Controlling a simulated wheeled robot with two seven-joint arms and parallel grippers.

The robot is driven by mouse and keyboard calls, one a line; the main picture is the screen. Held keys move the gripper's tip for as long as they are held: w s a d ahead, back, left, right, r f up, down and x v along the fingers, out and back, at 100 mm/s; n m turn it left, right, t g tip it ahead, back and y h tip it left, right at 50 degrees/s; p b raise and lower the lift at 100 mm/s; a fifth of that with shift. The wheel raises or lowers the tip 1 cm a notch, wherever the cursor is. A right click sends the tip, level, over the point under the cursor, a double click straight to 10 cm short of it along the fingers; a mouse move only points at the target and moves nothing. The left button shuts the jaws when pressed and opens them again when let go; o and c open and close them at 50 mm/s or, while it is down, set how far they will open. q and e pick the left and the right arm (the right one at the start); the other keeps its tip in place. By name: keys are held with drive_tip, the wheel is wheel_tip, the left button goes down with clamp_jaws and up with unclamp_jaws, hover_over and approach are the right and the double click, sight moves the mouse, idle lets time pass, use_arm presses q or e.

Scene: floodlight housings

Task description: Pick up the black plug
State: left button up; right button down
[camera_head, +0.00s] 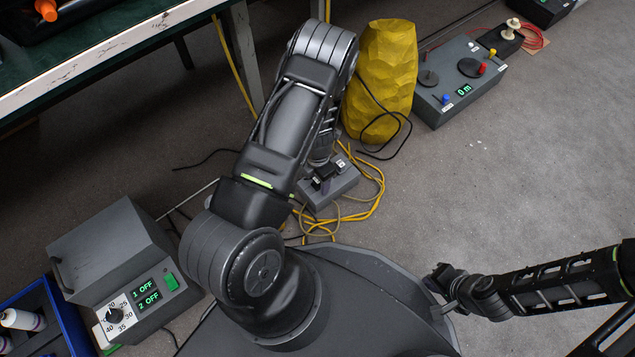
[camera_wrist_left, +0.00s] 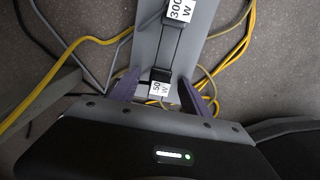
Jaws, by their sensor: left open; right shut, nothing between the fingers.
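A black plug (camera_wrist_left: 159,76) with a white "50 W" label sits on the grey block (camera_wrist_left: 198,45) in the left wrist view. A second black plug with a "300 W" label (camera_wrist_left: 180,11) is further up on the same block. My left gripper (camera_wrist_left: 157,86) is open; its purple fingers stand either side of the 50 W plug, with gaps between. In the head view the block (camera_head: 343,188) lies on the floor, and my left arm partly hides the plugs. My right gripper (camera_head: 441,291) is shut and empty, away from the block.
Yellow cables (camera_head: 368,206) loop around the block. A yellow faceted object (camera_head: 384,75) and a grey control box (camera_head: 450,98) reading "0 m" stand behind. A grey unit (camera_head: 128,262) with "OFF" displays stands at left. Floor at right is clear.

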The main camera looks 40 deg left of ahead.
use_arm(q)
drive_tip(key=shift+c, duration=0.5)
clamp_jaws()
drive_tip(key=shift+r, duration=0.1)
wheel_tip(320, 180, up, 10)
drive_tip(key=p, duration=0.5)
idle(0.5)
